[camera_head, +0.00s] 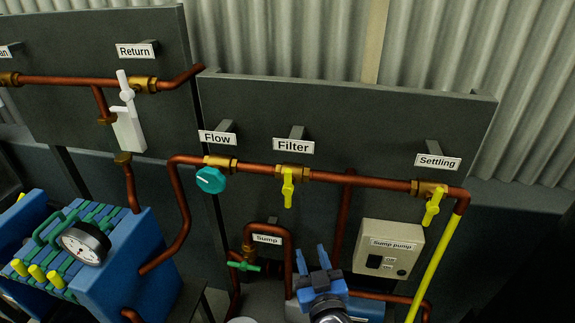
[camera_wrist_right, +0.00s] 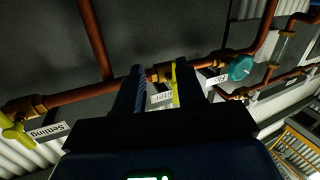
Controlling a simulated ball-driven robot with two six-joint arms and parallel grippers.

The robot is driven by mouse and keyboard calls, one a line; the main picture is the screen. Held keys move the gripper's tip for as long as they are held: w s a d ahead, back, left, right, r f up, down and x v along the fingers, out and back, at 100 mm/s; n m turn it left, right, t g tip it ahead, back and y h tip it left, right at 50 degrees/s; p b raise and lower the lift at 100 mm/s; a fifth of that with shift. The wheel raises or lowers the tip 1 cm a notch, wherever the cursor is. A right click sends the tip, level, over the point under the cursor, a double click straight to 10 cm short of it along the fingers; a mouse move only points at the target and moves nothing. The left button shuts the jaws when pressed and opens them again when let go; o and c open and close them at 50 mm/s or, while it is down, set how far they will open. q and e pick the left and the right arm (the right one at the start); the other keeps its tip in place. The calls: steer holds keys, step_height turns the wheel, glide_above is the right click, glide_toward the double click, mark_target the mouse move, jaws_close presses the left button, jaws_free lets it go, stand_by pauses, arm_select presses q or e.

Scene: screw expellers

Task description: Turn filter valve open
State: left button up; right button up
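The filter valve has a yellow handle (camera_head: 288,190) hanging straight down from its brass body on the copper pipe, under the "Filter" label (camera_head: 293,146). My right gripper (camera_head: 308,248) has blue fingers pointing up, below and slightly right of the handle. In the right wrist view, my gripper's two fingers (camera_wrist_right: 160,66) are apart with nothing held. The yellow filter handle (camera_wrist_right: 176,86) shows between them in the picture, close to one finger; I cannot tell the depth gap. My left gripper is not in view.
A teal flow knob (camera_head: 210,180) is left of the filter valve. A yellow settling handle (camera_head: 434,206) is at right. Below are a sump valve with green handle (camera_head: 244,266) and the sump pump box (camera_head: 388,248). A blue filter press (camera_head: 120,262) with gauge stands left.

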steer(key=m+h+p, duration=0.1)
steer(key=m+p, duration=0.1)
steer(key=p, duration=0.1)
glide_toward(288, 186)
steer(key=f, duration=0.1)
steer(key=shift+m+t+h, duration=0.3)
steer(key=shift+t+h, duration=0.1)
steer(key=w+p, duration=0.1)
steer(key=w, duration=0.2)
steer(key=w+p, duration=0.1)
steer(key=w, duration=0.2)
steer(key=w+a+p, duration=0.1)
steer(key=w, duration=0.2)
steer(key=shift+r, duration=0.35)
arm_select(q)
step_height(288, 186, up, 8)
steer(key=shift+p, duration=0.45)
arm_select(e)
steer(key=shift+w+a+f, duration=0.1)
steer(key=shift+w, duration=0.8)
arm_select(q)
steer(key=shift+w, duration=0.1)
arm_select(e)
jaws_close()
